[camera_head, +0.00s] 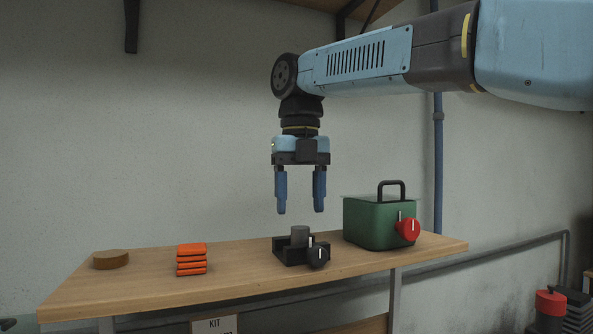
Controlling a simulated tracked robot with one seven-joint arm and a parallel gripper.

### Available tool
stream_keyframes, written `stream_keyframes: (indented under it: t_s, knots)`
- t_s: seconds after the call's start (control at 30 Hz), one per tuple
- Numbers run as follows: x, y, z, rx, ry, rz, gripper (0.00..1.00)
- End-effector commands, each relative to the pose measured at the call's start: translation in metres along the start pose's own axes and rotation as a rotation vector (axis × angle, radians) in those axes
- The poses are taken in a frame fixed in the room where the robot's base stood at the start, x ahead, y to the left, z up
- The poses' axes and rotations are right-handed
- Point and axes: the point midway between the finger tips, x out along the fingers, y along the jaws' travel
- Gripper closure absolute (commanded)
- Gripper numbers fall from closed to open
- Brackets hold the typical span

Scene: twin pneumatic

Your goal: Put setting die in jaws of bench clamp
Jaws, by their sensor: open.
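The bench clamp (287,252) is a low black block with a black round knob (318,256) on its front, standing on the bench. A grey upright cylinder (299,235), which looks like the setting die, stands in the clamp with its top above the jaws. I cannot tell whether the jaws press on it. My gripper (300,211) is open and empty, pointing down. Its blue fingers hang a little above the cylinder, apart from it, one to each side in the picture.
The wooden bench (235,274) holds a green box (373,223) with a handle and red knob close right of the clamp. Bare bench shows between the stack and the clamp.

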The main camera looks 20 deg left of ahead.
Motion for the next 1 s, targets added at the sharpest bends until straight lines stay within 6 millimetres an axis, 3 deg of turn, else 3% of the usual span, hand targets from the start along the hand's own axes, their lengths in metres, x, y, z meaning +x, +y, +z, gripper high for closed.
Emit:
stream_keyframes:
  t_s: [0.2, 0.4, 1.0]
  knots:
    - [-0.036, 0.001, 0.001, -0.002, -0.002, 0.002, 0.39]
    - [-0.052, 0.000, 0.001, -0.001, 0.000, 0.000, 0.39]
    - [-0.056, 0.003, 0.000, -0.005, 0.001, 0.000, 0.39]
